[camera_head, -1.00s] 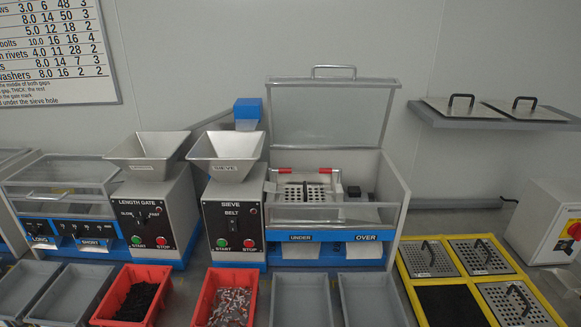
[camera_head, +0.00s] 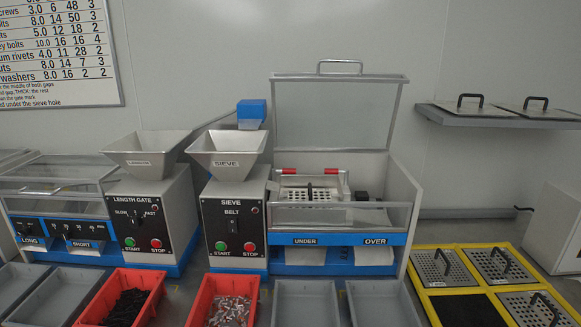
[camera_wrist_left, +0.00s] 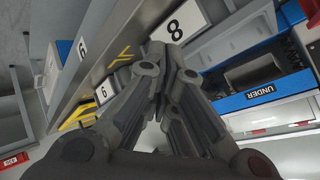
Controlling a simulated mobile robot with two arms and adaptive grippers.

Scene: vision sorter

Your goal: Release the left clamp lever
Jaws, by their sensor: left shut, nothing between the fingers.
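The sieve machine (camera_head: 233,220) stands in the middle of the head view with its clear lid (camera_head: 335,115) raised. Inside it a perforated sieve plate (camera_head: 309,193) lies in a frame. Two red-handled clamp levers lie at the back of the plate: the left clamp lever (camera_head: 289,171) and the right clamp lever (camera_head: 332,171). Both red grips look level; whether they are clamped is too small to tell. My left gripper (camera_wrist_left: 168,58) is shut and empty in the left wrist view, with the UNDER label (camera_wrist_left: 260,92) to its right. Neither gripper shows in the head view.
The length gate machine (camera_head: 150,220) stands left of the sieve. Red bins (camera_head: 190,312) and grey bins (camera_head: 345,300) line the front. Spare sieve plates sit in a yellow rack (camera_head: 420,277) at right and on a wall shelf (camera_head: 500,119).

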